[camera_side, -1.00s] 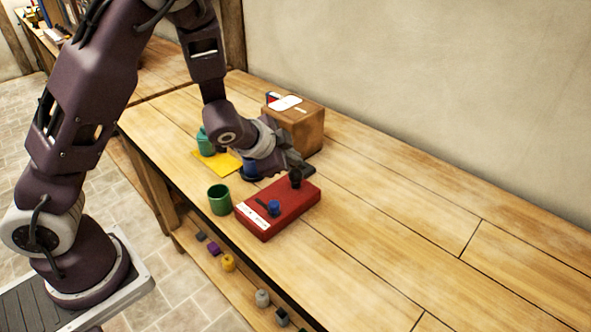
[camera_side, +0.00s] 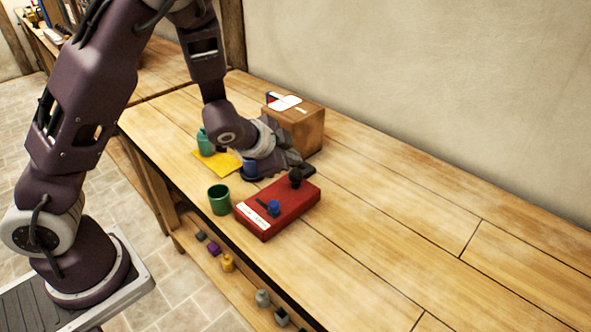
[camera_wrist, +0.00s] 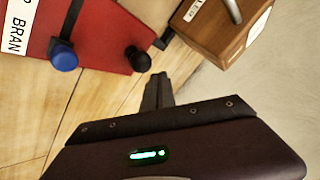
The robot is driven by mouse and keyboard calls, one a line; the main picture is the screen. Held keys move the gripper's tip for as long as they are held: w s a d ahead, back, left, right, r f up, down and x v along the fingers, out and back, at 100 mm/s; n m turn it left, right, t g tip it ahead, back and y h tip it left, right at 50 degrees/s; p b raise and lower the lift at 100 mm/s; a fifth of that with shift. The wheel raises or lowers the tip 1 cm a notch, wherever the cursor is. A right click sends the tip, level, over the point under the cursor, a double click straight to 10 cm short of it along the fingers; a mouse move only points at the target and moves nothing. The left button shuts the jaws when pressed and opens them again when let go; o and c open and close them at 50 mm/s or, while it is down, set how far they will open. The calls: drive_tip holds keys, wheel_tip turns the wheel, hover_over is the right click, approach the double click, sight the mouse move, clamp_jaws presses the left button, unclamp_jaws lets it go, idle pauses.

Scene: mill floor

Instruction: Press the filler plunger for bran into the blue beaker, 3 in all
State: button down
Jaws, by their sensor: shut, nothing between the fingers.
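The red filler box (camera_side: 283,216) stands on the bench with a white label on its near-left side; in the wrist view (camera_wrist: 95,28) the label reads BRAN. On top are a blue knob (camera_side: 274,207) with a dark bar beside it, nearer the label, and a black plunger knob (camera_side: 295,178) at the far end. They also show in the wrist view, blue (camera_wrist: 64,57) and black (camera_wrist: 138,60). The blue beaker (camera_side: 249,168) is behind the box, partly hidden by my wrist. My gripper (camera_side: 307,171) is shut and empty, just beyond the black knob; its fingers show in the wrist view (camera_wrist: 158,82).
A green cup (camera_side: 219,200) stands left of the red box. A teal bottle (camera_side: 206,143) stands on a yellow mat (camera_side: 226,165). A brown box (camera_side: 309,133) stands close behind my gripper. The bench to the right is clear. Small items lie on a lower shelf.

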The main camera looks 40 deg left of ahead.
sight(293, 173)
drive_tip(key=shift+f, duration=0.4)
drive_tip(key=shift+f, duration=0.95)
idle(0.8)
drive_tip(key=shift+r, duration=1.35)
drive_tip(key=shift+r, duration=0.1)
drive_tip(key=shift+r, duration=2.45)
